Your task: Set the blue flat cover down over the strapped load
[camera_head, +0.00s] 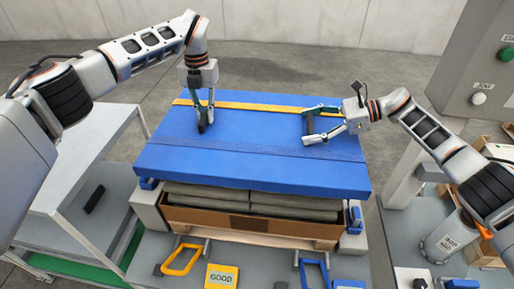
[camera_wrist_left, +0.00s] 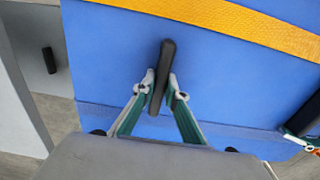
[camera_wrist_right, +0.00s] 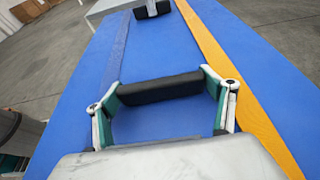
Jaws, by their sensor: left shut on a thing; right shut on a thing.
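The blue flat cover (camera_head: 250,165) is a wide slab with a yellow band (camera_head: 255,106) across its far part. It lies over the load of grey-brown sacks (camera_head: 250,198) in a cardboard box (camera_head: 245,221); I cannot tell whether it rests on them. My left gripper (camera_head: 203,122) is shut on a black handle (camera_wrist_left: 163,75) on the cover's left part. My right gripper (camera_head: 312,128) is shut on another black handle (camera_wrist_right: 160,87) on the right part; its fingers sit at the handle's two ends. The load's top is hidden under the cover.
A wooden pallet (camera_head: 250,236) lies under the box. A yellow loop (camera_head: 181,260), a GOOD sign (camera_head: 221,277) and a blue loop (camera_head: 315,275) are at the front. A grey table (camera_head: 80,190) stands left, and a control panel (camera_head: 480,70) stands right.

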